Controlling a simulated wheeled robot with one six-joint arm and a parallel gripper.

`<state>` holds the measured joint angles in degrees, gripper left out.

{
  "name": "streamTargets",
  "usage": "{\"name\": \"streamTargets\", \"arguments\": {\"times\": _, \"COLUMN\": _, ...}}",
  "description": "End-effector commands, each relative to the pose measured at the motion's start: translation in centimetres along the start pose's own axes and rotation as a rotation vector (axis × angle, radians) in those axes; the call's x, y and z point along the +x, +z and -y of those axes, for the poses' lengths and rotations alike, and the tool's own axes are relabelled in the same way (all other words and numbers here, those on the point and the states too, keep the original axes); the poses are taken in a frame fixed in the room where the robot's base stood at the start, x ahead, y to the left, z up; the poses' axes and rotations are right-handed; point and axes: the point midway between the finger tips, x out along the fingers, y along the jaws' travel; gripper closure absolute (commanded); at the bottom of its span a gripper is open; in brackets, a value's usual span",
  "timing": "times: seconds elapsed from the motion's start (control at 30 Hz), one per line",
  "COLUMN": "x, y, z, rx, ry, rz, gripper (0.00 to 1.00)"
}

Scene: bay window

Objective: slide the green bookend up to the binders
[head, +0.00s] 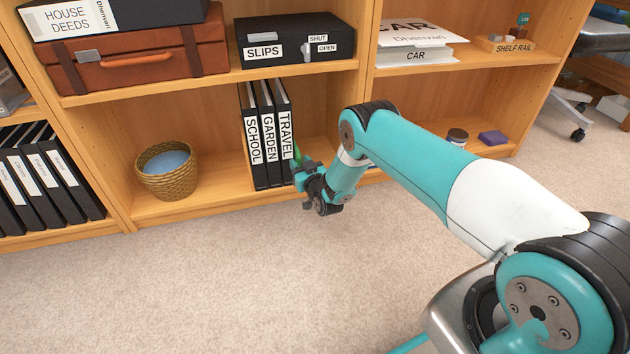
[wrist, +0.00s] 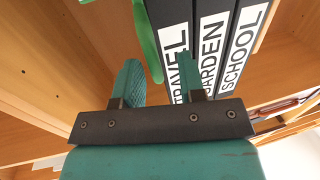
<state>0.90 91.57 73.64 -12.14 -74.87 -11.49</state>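Three black binders with white labels, SCHOOL (head: 252,150), GARDEN (head: 267,146) and TRAVEL (head: 284,130), stand upright side by side on the lower shelf. The green bookend (head: 297,152) shows as a thin sliver right of TRAVEL, mostly hidden by my arm. In the wrist view the bookend (wrist: 148,42) is a narrow green strip beside the TRAVEL binder (wrist: 172,40); I cannot tell whether they touch. My gripper (wrist: 160,68) is open, its fingers apart, with the bookend's edge seen between them. In the head view my gripper (head: 300,180) is at the shelf front, by TRAVEL's lower right.
A wicker basket (head: 167,182) stands left of the binders, with bare shelf between. A dark jar (head: 457,138) and a purple block (head: 493,138) sit on the right lower shelf. A black SLIPS box (head: 290,32) is above. The carpet in front is clear.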

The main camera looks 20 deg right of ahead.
Motion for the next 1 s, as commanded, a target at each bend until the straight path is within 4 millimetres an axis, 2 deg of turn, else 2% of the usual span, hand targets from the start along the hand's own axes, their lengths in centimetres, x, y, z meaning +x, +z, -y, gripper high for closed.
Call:
{"name": "streamTargets", "arguments": {"times": 0.07, "x": -1.5, "y": -0.8, "z": -0.1, "rx": 0.002, "ry": 0.006, "rz": 0.006, "gripper": 0.63}}
{"name": "streamTargets", "arguments": {"times": 0.27, "x": -3.2, "y": -0.8, "z": -0.1, "rx": 0.002, "ry": 0.003, "rz": 0.005, "gripper": 0.63}}
{"name": "streamTargets", "arguments": {"times": 0.57, "x": -6.7, "y": -0.8, "z": 0.0, "rx": 0.002, "ry": 0.004, "rz": 0.004, "gripper": 0.63}}
{"name": "streamTargets", "arguments": {"times": 1.0, "x": -13.5, "y": -0.6, "z": 0.1, "rx": 0.001, "ry": 0.003, "rz": 0.003, "gripper": 0.63}}
